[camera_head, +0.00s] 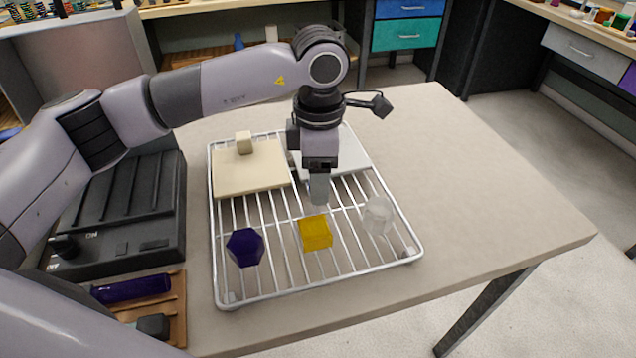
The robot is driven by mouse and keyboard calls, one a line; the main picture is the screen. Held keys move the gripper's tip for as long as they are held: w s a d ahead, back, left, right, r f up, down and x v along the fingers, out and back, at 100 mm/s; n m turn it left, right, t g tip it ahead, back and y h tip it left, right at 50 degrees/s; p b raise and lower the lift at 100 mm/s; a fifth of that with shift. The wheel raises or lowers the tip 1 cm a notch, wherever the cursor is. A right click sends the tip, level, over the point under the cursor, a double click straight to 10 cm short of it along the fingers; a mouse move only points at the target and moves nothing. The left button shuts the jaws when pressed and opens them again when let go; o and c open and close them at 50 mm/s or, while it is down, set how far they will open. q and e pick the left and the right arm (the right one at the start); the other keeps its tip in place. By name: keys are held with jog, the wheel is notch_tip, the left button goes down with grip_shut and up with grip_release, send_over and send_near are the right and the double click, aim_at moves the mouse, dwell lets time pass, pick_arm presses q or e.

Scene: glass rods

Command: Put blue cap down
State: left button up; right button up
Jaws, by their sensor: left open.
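A dark blue-purple faceted cap (245,247) rests on the front left of a white wire rack (280,289) on the table. My left gripper (319,194) points down over the middle of the rack, behind a yellow block-like piece (315,233). It is open and apart from the dark cap, which sits to its left and nearer the front. I see nothing held between its fingers, though they appear nearly edge-on. My right gripper is not in view.
A clear faceted piece (378,215) sits at the rack's right. A cream board (249,168) with a small knob and a pale grey board (352,155) lie at its back. A black device (120,205) and wooden tray (178,306) stand left. The table's right side is clear.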

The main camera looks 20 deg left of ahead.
pick_arm(q)
grip_shut()
notch_tip(320, 180, up, 20)
dwell(0.7)
